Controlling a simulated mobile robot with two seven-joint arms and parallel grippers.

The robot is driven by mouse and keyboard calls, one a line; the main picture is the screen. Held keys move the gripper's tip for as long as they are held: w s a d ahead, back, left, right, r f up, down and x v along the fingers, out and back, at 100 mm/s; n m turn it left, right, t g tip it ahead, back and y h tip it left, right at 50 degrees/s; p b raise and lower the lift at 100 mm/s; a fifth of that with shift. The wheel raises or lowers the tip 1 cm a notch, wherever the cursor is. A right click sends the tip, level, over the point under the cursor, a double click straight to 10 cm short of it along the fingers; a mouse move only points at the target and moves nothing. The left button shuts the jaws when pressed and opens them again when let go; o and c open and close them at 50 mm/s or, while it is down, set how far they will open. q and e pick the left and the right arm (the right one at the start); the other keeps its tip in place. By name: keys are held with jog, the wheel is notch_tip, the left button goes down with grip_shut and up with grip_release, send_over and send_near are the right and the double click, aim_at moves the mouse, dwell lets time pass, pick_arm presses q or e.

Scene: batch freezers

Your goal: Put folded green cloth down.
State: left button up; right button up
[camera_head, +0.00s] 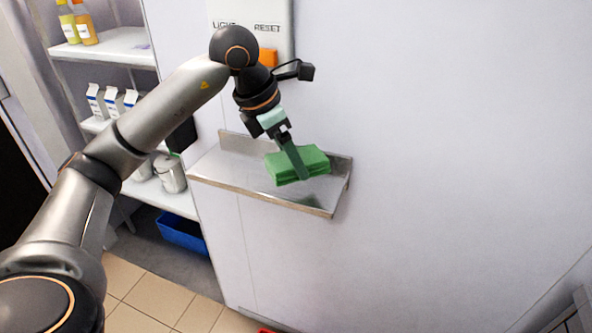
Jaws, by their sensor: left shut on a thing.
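The folded green cloth (314,160) is a flat stack of layers at the right part of a metal wall shelf (230,174). My left gripper (297,165) reaches down from above and is shut on the cloth, with one finger lying across its top and front. The cloth is over the shelf; I cannot tell whether its underside touches the metal. The far finger is hidden. My right gripper is not in view.
A wall panel (284,27) marked LIGHT and RESET, with an orange part, is behind my arm. At left, a rack (105,47) holds bottles, cartons and metal canisters (170,175). A blue bin (181,232) stands below. The shelf's left part is clear.

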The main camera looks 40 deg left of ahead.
aim_at(296, 188)
pick_arm(q)
jog(key=shift+w+f, duration=0.55)
jog(key=shift+f, duration=0.05)
jog(key=f, duration=0.3)
jog(key=shift+w+a+f, duration=0.1)
jog(key=shift+w+f, duration=0.25)
jog(key=shift+f, duration=0.05)
jog(key=shift+f, duration=0.15)
jog(key=shift+f, duration=0.15)
jog(key=o, duration=1.3)
jog(key=shift+c, duration=0.2)
